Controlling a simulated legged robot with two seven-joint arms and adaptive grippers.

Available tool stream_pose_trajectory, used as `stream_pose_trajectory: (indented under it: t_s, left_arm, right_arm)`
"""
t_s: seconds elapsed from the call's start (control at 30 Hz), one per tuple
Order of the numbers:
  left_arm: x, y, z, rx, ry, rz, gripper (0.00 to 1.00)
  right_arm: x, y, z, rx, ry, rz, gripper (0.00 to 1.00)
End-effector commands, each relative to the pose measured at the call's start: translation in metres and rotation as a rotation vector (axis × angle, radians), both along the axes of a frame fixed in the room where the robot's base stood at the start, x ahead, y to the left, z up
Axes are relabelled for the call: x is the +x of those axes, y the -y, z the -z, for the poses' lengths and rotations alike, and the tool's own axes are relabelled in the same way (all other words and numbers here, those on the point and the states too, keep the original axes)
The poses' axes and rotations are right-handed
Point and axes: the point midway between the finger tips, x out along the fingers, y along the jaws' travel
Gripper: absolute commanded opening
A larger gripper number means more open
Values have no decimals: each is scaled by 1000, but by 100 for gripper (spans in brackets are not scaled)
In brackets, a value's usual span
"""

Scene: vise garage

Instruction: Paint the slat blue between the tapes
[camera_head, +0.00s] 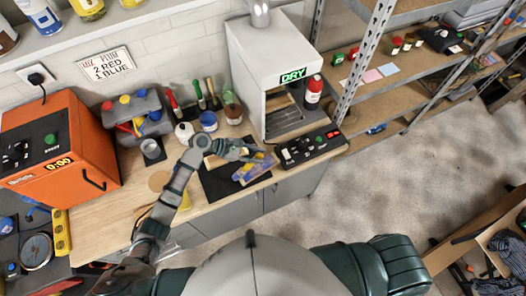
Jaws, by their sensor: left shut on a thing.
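The slat (252,172) lies slanted on a black mat (218,186) on the wooden bench. It shows yellowish and bluish-purple patches; where the tapes begin and end is too small to tell. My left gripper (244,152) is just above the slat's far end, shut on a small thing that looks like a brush. The gripper mostly hides it, and I cannot tell whether it touches the slat. An open pot of blue paint (208,121) stands behind the gripper. My right gripper is out of view.
Several upright brushes (199,95) stand behind the pots. A grey drying cabinet (250,62) with a green DRY sign and a black control box (308,148) are to the right. An orange machine (58,150) stands left. The bench front (200,209) is partly clear.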

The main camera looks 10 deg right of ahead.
Motion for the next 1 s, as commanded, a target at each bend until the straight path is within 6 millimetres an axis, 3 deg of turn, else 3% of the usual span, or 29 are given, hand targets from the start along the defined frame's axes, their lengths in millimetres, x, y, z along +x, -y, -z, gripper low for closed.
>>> stream_pose_trajectory:
  t_s: [0.67, 1.0]
  left_arm:
    - [-11, -36, 0, -2, 0, 0, 0]
    - [-18, -63, 1, -1, 0, -1, 0]
  right_arm:
    - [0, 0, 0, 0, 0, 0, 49]
    - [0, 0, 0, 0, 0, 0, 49]
